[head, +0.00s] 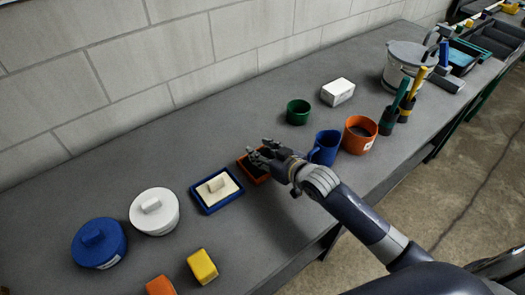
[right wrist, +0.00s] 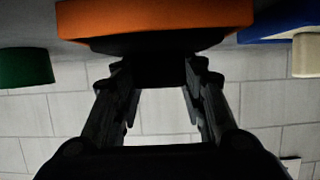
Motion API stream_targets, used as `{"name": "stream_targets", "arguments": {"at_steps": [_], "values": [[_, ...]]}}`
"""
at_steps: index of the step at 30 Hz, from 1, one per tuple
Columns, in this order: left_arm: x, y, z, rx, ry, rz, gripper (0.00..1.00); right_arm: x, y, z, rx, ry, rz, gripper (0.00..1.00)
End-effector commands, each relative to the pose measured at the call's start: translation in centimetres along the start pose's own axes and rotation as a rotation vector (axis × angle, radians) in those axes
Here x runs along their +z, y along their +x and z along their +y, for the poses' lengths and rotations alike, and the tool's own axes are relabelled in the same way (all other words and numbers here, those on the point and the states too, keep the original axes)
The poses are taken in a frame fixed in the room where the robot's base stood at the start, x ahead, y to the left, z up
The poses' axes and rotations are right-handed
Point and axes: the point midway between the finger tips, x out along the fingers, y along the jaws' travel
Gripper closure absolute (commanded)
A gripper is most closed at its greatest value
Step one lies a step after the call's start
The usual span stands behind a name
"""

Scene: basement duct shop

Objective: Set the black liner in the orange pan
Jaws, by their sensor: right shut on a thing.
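The orange pan (head: 262,180) sits on the grey bench, right of a blue pan with a cream insert. It also shows across the top of the right wrist view (right wrist: 155,17). My right gripper (head: 256,157) is over the pan's far side and covers part of it. In the right wrist view its fingers (right wrist: 160,85) are shut on the black liner (right wrist: 160,70), a dark shape right at the pan's edge. Whether the liner rests in the pan or is just above it, I cannot tell. My left gripper is not in view.
The blue pan (head: 208,207) is close on the left, with white (head: 155,218) and blue (head: 97,250) lidded tubs beyond. A blue mug (head: 325,148), an orange mug (head: 359,137) and a green cup (head: 298,112) stand close on the right. The bench behind the pan is clear.

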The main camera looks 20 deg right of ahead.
Motion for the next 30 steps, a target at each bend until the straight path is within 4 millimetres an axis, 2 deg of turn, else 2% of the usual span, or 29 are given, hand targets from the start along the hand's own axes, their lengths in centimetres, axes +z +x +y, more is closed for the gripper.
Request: {"name": "stream_targets", "arguments": {"at_steps": [4,5,7,20,26,30], "values": [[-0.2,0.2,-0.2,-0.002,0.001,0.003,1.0,0.3,0.1,0.0,0.0,0.0,0.0,0.85],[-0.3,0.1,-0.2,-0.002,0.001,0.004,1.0,0.3,0.1,0.0,0.0,0.0,0.0,0.57],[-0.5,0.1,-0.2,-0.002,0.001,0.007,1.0,0.2,0.1,0.0,0.0,0.0,0.0,0.41],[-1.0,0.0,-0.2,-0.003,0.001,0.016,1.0,0.0,-0.2,0.0,0.0,0.0,-0.001,0.41],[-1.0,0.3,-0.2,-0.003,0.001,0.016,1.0,0.1,-2.6,0.0,0.0,-0.001,-0.001,0.41],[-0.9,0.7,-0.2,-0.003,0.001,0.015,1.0,0.2,-5.1,0.0,0.0,0.0,-0.001,0.41]]}}
